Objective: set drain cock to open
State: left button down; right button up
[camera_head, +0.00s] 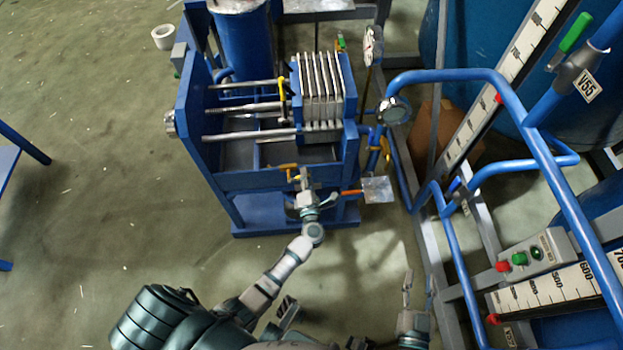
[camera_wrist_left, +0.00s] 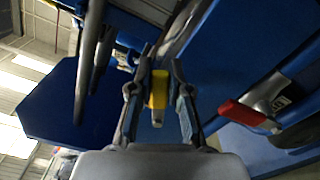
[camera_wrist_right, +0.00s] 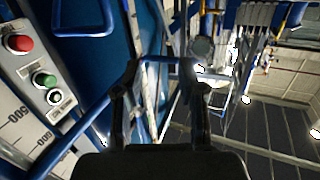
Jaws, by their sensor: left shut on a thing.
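A small yellow valve handle (camera_wrist_left: 158,88) stands between the fingers of my left gripper (camera_wrist_left: 162,68) in the left wrist view. My left gripper is shut on this handle. In the head view my left gripper (camera_head: 304,178) is at the front of the blue press frame (camera_head: 235,182), and the yellow handle is mostly hidden there. A red handle (camera_wrist_left: 243,113) on a metal valve lies to the right of the gripper in the left wrist view. I cannot tell which handle is the drain cock. My right gripper (camera_wrist_right: 160,68) is open and empty, with its fingers apart.
Pale filter plates (camera_head: 322,88) stand in the press. A blue pipe frame (camera_head: 470,76) rises at the right, near my right arm. A button box (camera_head: 535,255) is at the lower right. The floor (camera_head: 100,130) at the left is mostly clear.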

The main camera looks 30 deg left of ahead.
pick_arm(q)
jog(key=shift+w+f+m+p, duration=0.15)
jog(key=shift+f+m+p, duration=0.35)
jog(key=shift+m, duration=0.6)
jog(key=shift+w+d+f+m, duration=0.1)
jog(key=shift+f+m, duration=0.25)
jog(key=shift+m, duration=0.25)
jog(key=shift+d+f+m, duration=0.1)
jog(key=shift+f+m, duration=0.25)
jog(key=shift+m, duration=0.25)
pick_arm(e)
jog(key=f+g, duration=0.1)
jog(key=s+d+f+g, duration=0.1)
jog(key=f, duration=0.1)
jog(key=s+f+g+h, duration=0.1)
jog(key=shift+d+f+g, duration=0.15)
jog(key=shift+d+g, duration=0.05)
jog(key=shift+g, duration=0.1)
jog(key=shift+f, duration=0.1)
pick_arm(q)
jog(key=c, duration=1.3)
grip_release()
jog(key=shift+c, duration=0.2)
jog(key=shift+o, duration=1.3)
jog(key=shift+f, duration=0.15)
jog(key=shift+w, duration=0.1)
pick_arm(e)
jog(key=shift+w+a, duration=0.1)
jog(key=shift+w, duration=0.1)
